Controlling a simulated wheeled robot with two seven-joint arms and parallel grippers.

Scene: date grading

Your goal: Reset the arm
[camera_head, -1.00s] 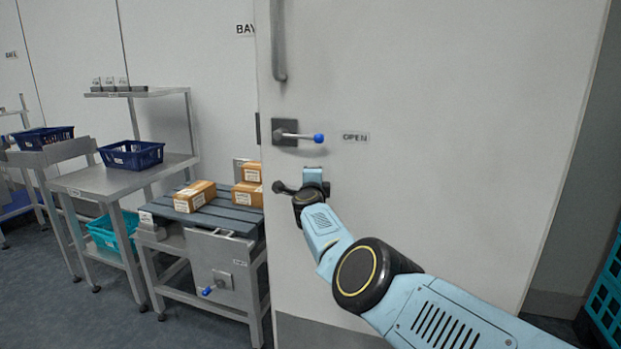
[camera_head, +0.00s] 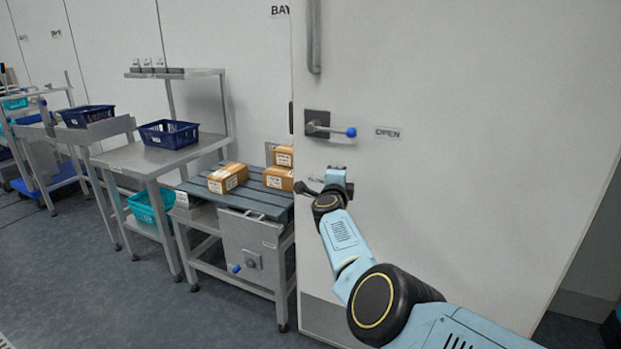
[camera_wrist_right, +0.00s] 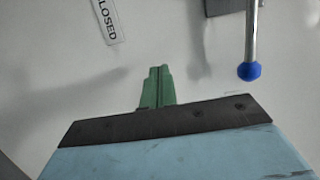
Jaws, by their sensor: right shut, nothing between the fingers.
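My right arm (camera_head: 375,305) reaches up from the lower right in the head view, its wrist end close in front of the large pale door (camera_head: 470,180). In the right wrist view my right gripper (camera_wrist_right: 158,86) shows two green fingers pressed together with nothing between them. The door's lever handle (camera_head: 328,128) has a blue knob (camera_head: 351,132) and lies nearly level, pointing at the OPEN label (camera_head: 388,132). The knob also shows in the wrist view (camera_wrist_right: 249,71), right of the fingers and apart from them. A CLOSED label (camera_wrist_right: 108,18) is at upper left there. My left gripper is out of view.
Left of the door, a slatted bench (camera_head: 240,204) carries several cartons (camera_head: 228,178). Beyond it stand a steel table (camera_head: 140,160) with a blue crate (camera_head: 168,133), a teal crate (camera_head: 150,206) below, and more trolleys. The grey floor (camera_head: 90,285) at lower left is clear.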

